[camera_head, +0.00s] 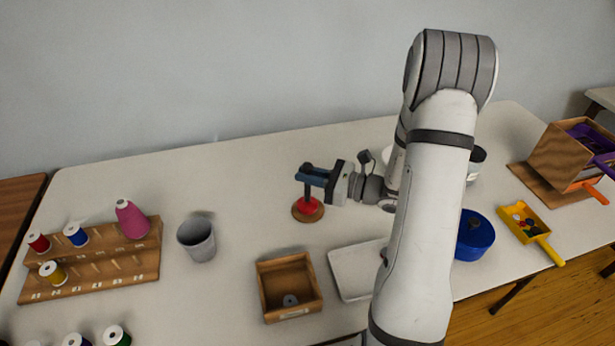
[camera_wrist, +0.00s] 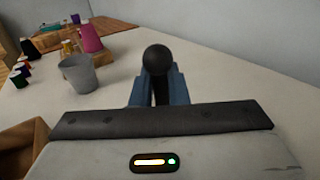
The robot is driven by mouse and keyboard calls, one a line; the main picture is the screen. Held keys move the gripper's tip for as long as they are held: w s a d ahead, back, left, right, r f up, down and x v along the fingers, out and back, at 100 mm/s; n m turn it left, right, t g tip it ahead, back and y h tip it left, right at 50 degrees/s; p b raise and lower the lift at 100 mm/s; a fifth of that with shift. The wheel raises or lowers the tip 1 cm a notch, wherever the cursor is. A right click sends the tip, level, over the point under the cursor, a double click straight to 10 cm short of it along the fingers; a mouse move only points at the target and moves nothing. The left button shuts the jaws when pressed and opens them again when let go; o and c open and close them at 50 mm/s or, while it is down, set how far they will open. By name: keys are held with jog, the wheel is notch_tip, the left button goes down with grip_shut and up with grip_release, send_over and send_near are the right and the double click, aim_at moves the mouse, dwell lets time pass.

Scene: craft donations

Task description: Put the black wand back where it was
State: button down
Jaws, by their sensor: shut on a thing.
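The black wand (camera_wrist: 157,60) shows its round knob between my blue fingertips in the wrist view. My gripper (camera_head: 311,177) is shut on it and holds it roughly upright. In the head view the wand's dark shaft (camera_head: 307,190) runs down below the fingers to a round brown stand with a red middle (camera_head: 307,209). The lower end overlaps the red middle; I cannot tell whether it is seated in it or just above. The stand is hidden in the wrist view.
A grey cup (camera_head: 197,240) and a wooden spool rack (camera_head: 90,275) stand to the left. A wooden box (camera_head: 289,306) and a white tray (camera_head: 350,270) lie in front. A blue round container (camera_head: 475,236) and yellow scoop (camera_head: 524,218) are to the right.

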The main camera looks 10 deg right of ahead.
jog(key=shift+f, duration=0.1)
jog(key=shift+f, duration=0.15)
jog(key=c, duration=1.4)
grip_release()
